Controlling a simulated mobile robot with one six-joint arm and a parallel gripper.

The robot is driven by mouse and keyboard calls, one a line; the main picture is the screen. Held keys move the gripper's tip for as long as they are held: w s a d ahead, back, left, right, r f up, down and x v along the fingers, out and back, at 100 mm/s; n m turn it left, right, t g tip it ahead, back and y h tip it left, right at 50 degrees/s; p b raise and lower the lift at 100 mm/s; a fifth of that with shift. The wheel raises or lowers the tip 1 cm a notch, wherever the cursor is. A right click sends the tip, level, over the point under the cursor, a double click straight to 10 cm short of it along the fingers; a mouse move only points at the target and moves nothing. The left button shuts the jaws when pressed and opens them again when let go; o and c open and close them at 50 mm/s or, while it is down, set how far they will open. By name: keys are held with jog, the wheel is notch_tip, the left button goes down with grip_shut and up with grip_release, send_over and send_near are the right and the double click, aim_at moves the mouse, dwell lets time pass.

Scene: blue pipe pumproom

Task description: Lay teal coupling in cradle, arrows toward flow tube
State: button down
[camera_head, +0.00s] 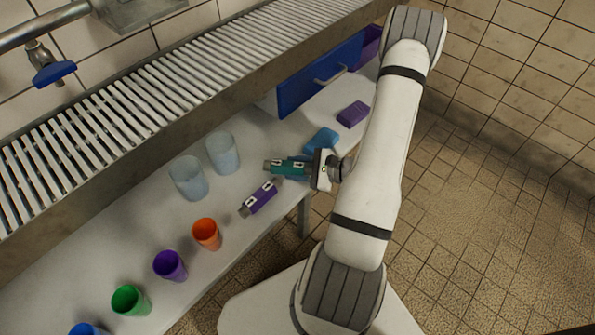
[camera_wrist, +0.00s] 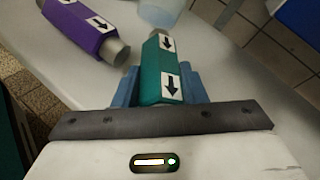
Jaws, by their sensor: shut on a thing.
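The teal coupling (camera_head: 287,167) is held between the blue fingers of my gripper (camera_head: 306,166), over the white bench. In the wrist view the coupling (camera_wrist: 160,72) sits lengthwise between the fingers (camera_wrist: 158,88), its grey metal end pointing away from me. Two black arrows on white labels on its top face point back toward my wrist. Its near end is hidden by the gripper. Whether it touches the bench is unclear. I cannot clearly identify the cradle or the flow tube in either view.
A purple coupling (camera_head: 260,197) with arrows lies close by. Two translucent cups (camera_head: 188,178) (camera_head: 222,152) and several coloured cups stand left.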

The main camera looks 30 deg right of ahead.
jog(key=shift+f, duration=0.4)
jog(key=shift+r, duration=0.1)
jog(key=c, duration=1.2)
grip_release()
jog(key=shift+o, duration=0.2)
